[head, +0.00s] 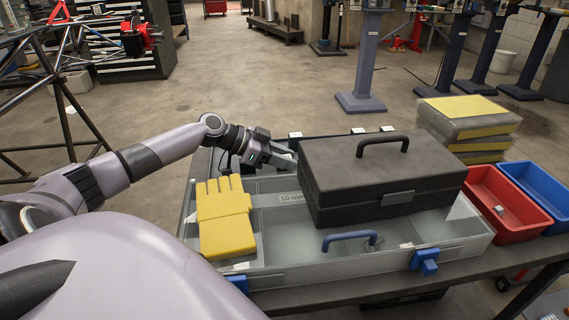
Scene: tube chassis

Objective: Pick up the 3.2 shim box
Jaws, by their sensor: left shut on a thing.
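I cannot read a 3.2 label on any box from here. My left gripper (284,160) reaches over the back left of the case, beside the dark toolbox. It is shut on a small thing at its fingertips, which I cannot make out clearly. My right gripper is not in view.
A dark toolbox (345,170) with a handle sits on the organizer and covers much of it. Yellow gloves (226,220) lie over its left part. Red (505,205) and blue (538,190) bins and a yellow-topped stack (470,115) stand to the right. Open floor lies behind.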

